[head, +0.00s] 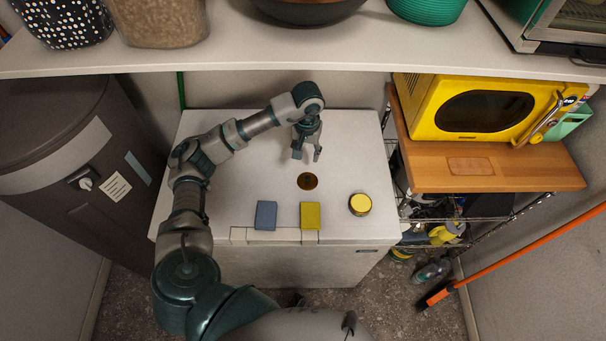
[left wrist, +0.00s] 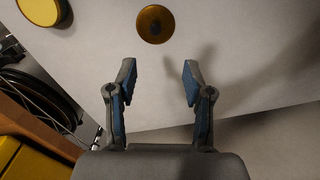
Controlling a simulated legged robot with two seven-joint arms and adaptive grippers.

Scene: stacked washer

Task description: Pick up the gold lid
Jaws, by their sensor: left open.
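The gold lid (head: 307,181) is a small round disc with a darker centre knob. It lies flat on the white top of the chest-like appliance (head: 230,130). In the left wrist view the lid (left wrist: 155,24) is beyond my fingertips, near the top middle. My left gripper (head: 306,156) is open and empty, pointing down above the white top, just behind the lid in the head view. Both fingers of it (left wrist: 157,75) show apart in the left wrist view, with nothing between them. My right gripper is not in view.
A shelf (head: 300,58) overhangs the back. A yellow microwave (head: 480,107) on a wooden board is to the right. The white top left of the lid is clear.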

